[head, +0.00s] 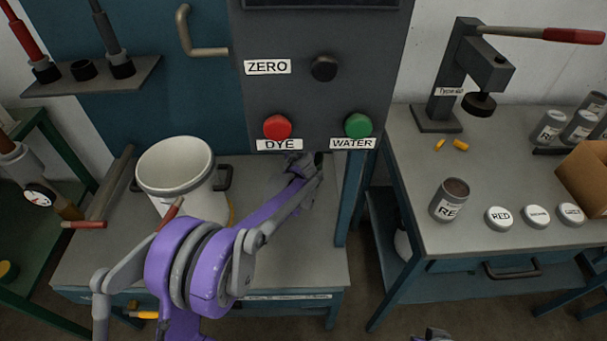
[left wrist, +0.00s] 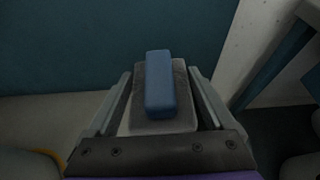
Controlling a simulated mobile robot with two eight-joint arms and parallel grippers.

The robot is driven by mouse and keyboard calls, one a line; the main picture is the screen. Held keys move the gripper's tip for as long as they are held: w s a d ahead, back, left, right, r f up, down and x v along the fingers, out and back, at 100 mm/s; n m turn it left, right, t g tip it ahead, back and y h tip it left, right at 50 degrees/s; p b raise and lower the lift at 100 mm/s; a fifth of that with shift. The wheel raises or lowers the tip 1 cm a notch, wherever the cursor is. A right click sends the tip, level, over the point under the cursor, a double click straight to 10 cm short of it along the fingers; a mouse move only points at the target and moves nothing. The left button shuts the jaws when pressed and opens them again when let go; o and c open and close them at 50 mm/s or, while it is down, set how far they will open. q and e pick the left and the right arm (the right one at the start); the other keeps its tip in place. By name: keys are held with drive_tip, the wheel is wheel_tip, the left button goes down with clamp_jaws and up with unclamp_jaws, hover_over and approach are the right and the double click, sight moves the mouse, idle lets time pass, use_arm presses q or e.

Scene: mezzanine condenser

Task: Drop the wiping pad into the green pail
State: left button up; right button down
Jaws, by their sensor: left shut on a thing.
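The wiping pad, a grey block with a blue bar on top (left wrist: 159,85), sits between the two fingers of my left gripper (left wrist: 163,105) in the left wrist view. The fingers are shut on it. In the head view my left gripper (head: 307,170) is over the back of the grey bench, just below the DYE and WATER labels, and the pad is hardly distinguishable there. I see no green pail in either view. A small grey part at the bottom edge of the head view may be my right gripper (head: 432,335); its fingers do not show clearly.
A large white pot (head: 177,165) stands on the bench left of my left gripper. The panel (head: 318,100) with red and green buttons rises behind. The right bench (head: 480,225) holds an open can (head: 450,199), several lids and a lever press (head: 455,75). A gap separates the benches.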

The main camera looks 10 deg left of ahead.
use_arm(q)
drive_tip(key=shift+f, duration=0.25)
drive_tip(key=o, duration=1.3)
drive_tip(key=shift+c, duration=0.2)
drive_tip(key=shift+s+r, duration=0.1)
drive_tip(key=p+v, duration=0.1)
drive_tip(key=v, duration=0.9)
drive_tip(key=shift+s, duration=0.3)
drive_tip(key=shift+d+r, duration=0.1)
